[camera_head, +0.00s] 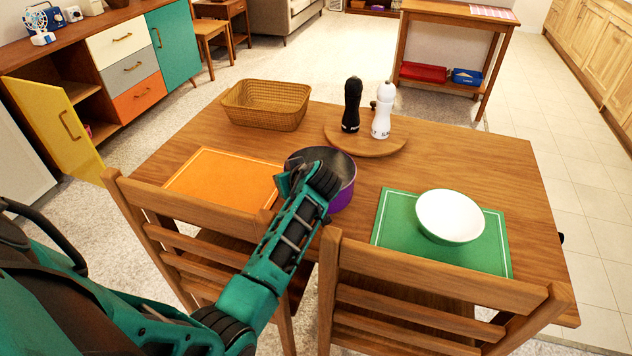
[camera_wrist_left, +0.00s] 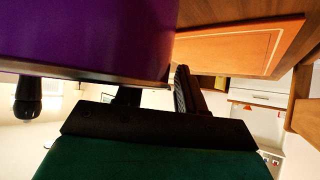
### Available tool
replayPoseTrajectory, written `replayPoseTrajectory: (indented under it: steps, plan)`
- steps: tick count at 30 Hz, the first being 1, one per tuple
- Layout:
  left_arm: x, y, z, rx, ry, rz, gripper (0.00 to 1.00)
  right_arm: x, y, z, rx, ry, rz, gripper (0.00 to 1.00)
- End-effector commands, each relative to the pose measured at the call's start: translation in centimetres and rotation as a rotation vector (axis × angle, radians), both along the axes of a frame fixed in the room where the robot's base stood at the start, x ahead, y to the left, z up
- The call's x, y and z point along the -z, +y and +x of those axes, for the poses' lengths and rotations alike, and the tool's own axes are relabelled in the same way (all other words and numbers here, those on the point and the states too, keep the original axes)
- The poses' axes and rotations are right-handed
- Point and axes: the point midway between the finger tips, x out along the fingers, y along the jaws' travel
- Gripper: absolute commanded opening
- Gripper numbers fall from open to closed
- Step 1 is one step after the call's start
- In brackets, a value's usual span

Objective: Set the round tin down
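The round tin (camera_head: 341,192) is purple outside and dark inside. In the head view it is at the near side of the wooden table, between the orange and green mats. My left gripper (camera_head: 303,178) is at its near left rim and covers part of it. In the left wrist view, the tin's purple wall (camera_wrist_left: 85,35) fills the upper left. One finger passes behind its rim and the other is outside the wall, so the gripper appears shut on the wall. I cannot tell whether the tin's base touches the table. My right gripper is not in view.
An orange mat (camera_head: 222,180) lies left of the tin. A green mat (camera_head: 392,222) with a white bowl (camera_head: 450,215) lies right. Behind are a wicker basket (camera_head: 264,104) and a round board (camera_head: 372,147) with black and white shakers. Two chair backs stand along the near edge.

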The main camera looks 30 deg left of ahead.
Motion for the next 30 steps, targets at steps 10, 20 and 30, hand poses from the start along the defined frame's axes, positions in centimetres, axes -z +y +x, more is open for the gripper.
replayPoseTrajectory:
  steps: [10,20,30]
  plan:
    - [-0.03,-0.03,0.01,0.000,0.000,0.000,0.25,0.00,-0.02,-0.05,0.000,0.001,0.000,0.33]
    - [-0.04,0.00,0.01,0.000,0.000,0.000,0.00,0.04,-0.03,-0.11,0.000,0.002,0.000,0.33]
    - [-0.11,0.02,0.05,0.000,-0.003,0.001,0.00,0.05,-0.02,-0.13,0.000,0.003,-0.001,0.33]
